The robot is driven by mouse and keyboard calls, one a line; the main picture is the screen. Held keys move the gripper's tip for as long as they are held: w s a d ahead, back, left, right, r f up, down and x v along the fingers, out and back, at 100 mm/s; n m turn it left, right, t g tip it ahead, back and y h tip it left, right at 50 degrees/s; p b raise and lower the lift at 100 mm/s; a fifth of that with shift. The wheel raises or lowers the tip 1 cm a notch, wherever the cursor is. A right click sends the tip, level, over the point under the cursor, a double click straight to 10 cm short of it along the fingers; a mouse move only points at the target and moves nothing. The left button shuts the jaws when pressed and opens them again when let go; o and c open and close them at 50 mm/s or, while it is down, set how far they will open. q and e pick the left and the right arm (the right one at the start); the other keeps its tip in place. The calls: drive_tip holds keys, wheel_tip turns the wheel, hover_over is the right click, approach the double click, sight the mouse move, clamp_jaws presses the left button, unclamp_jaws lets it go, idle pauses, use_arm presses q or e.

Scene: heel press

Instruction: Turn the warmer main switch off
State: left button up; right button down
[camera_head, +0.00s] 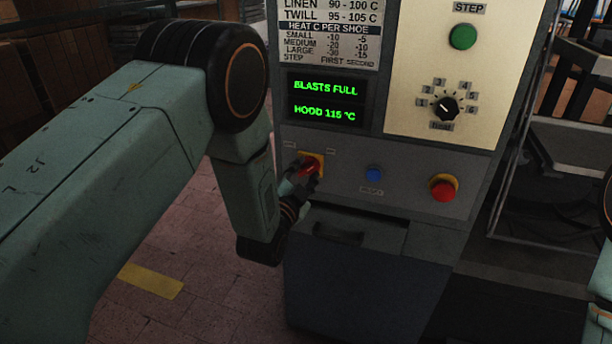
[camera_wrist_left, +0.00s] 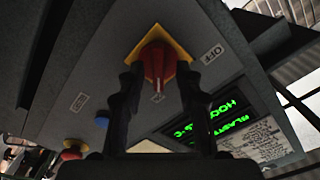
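The warmer main switch (camera_head: 313,164) is a red knob on a yellow plate, low on the left of the control panel. In the left wrist view the red knob (camera_wrist_left: 157,62) has a white mark pointing down the picture, away from the OFF label (camera_wrist_left: 212,53) at its upper right. My left gripper (camera_head: 300,180) is right at the switch and partly covers it. In the left wrist view its two dark fingers (camera_wrist_left: 158,80) stand apart, one on each side of the knob; I see no clear grip on it. My right gripper is out of view.
A blue button (camera_head: 373,174) and a red stop button on a yellow collar (camera_head: 443,188) sit right of the switch. Above are a lit green display (camera_head: 325,100), a dial (camera_head: 444,108) and a green STEP button (camera_head: 462,36). A drawer-like ledge (camera_head: 355,232) juts out below.

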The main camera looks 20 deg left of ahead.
use_arm(q)
drive_tip(key=shift+w+d+f, duration=0.1)
drive_tip(key=shift+w, duration=0.3)
drive_tip(key=shift+s, duration=0.1)
drive_tip(key=c, duration=0.3)
clamp_jaws()
